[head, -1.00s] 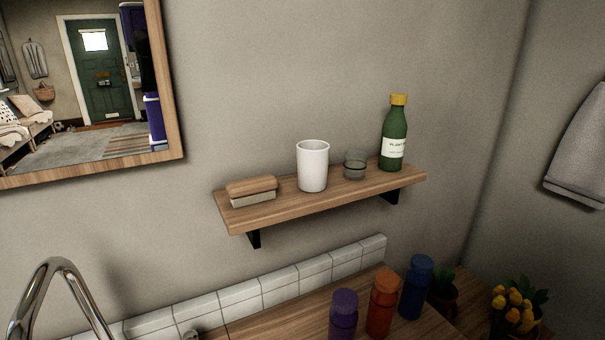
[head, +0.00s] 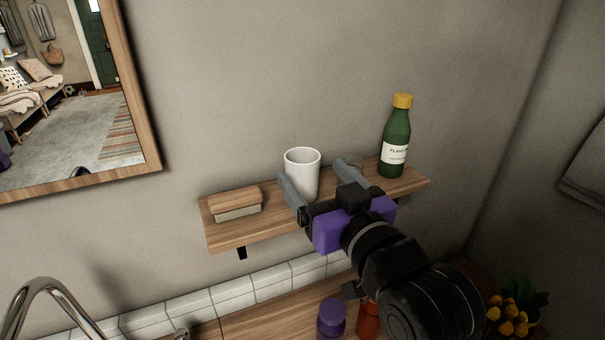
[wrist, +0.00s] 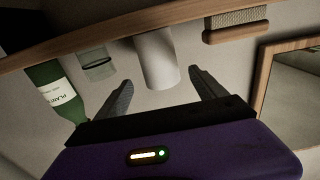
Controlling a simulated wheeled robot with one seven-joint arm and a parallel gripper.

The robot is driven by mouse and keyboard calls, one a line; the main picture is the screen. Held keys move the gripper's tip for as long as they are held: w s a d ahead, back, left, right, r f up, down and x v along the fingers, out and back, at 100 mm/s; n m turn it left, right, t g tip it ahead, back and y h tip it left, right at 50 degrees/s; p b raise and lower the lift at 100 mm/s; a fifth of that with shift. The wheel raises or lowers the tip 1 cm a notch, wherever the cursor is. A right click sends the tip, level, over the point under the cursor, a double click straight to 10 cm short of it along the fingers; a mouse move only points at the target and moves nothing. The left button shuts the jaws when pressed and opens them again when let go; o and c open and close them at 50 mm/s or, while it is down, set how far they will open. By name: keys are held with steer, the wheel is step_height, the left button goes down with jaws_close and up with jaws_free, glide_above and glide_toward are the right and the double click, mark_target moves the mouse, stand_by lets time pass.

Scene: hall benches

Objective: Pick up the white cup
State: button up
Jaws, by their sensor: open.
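The white cup (head: 302,170) stands upright on a wooden wall shelf (head: 228,234), between a brush and a green bottle. My gripper (head: 314,177) is open in front of the shelf, with its fingers apart and pointing toward the cup. In the head view the left finger covers part of the cup's lower left side. In the wrist view, which looks upside down, the cup (wrist: 157,58) lies ahead of and roughly between the two fingertips (wrist: 161,78). I cannot tell whether the fingers reach beside it. Nothing is held.
A wooden brush (head: 236,201) lies left of the cup. A clear glass (wrist: 97,63) and a green bottle (head: 395,140) stand on its other side; my gripper mostly hides the glass in the head view. A mirror (head: 140,120), tap (head: 45,288) and purple bottle (head: 331,318) are nearby.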

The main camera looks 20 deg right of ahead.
mark_target(296, 152)
steer(key=w, duration=0.2)
steer(key=w+p, duration=0.1)
steer(key=w, duration=0.2)
steer(key=w+p, duration=0.1)
steer(key=w, duration=0.2)
steer(key=shift+a+r, duration=0.1)
steer(key=shift+r, duration=0.2)
steer(key=c, duration=1.4)
steer(key=shift+c, duration=0.3)
steer(key=shift+p, duration=0.3)
